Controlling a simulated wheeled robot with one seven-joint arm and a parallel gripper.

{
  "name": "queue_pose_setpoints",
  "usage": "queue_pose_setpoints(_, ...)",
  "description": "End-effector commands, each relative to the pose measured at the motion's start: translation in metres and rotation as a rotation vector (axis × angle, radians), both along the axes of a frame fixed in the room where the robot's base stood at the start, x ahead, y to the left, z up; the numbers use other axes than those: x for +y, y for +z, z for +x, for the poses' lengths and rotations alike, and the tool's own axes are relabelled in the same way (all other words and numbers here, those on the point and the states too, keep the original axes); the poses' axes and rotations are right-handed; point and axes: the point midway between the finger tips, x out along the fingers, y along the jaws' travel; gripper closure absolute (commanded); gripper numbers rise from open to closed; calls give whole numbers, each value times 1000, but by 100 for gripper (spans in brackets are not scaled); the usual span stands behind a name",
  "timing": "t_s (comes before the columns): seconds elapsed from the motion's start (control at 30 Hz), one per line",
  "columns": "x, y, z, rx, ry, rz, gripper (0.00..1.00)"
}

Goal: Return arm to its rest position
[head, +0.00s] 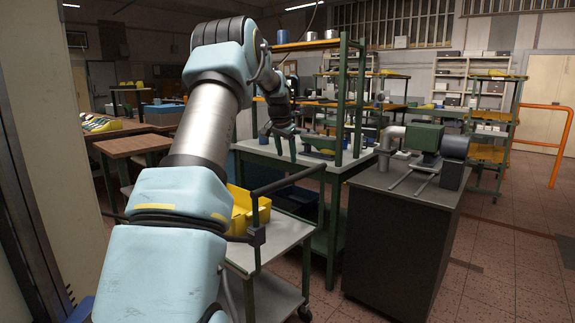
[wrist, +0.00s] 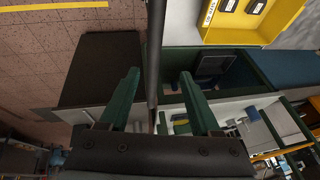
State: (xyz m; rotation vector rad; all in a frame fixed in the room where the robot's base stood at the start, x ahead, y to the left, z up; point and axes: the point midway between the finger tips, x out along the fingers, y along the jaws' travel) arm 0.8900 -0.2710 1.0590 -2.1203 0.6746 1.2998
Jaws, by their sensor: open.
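My light blue arm rises from the bottom left of the head view and reaches forward over the trolley. My gripper (head: 282,150) hangs at its far end, in front of the light-topped workbench (head: 345,163) with a green frame. In the wrist view my gripper (wrist: 160,76) shows two green fingers spread apart, with nothing held between them. A dark upright bar (wrist: 155,50) crosses the view between the fingers. Whether it is near them I cannot tell.
A trolley (head: 283,238) with a dark rail and yellow bin (head: 242,205) stands under my arm. The bin also shows in the wrist view (wrist: 262,33). A dark cabinet (head: 392,235) carries a green machine (head: 424,137). Open tiled floor (head: 510,250) lies right.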

Motion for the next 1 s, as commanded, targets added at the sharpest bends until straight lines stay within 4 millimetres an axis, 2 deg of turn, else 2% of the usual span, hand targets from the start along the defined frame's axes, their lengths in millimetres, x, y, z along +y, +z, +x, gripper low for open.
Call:
queue_pose_setpoints(0.37, 1, 3, -2, 2, 1, 0, 36)
queue_pose_setpoints(0.47, 3, 2, -11, 10, 15, -1, 36)
queue_pose_setpoints(0.53, 6, -1, -26, 26, 38, -4, 36)
queue_pose_setpoints(0.67, 19, -12, -75, 74, 118, -12, 36)
queue_pose_setpoints(0.77, 33, -23, -124, 116, 198, -22, 36)
queue_pose_setpoints(0.97, 64, -50, -234, 197, 374, -43, 36)
queue_pose_setpoints(1.0, 70, -56, -258, 213, 409, -48, 36)
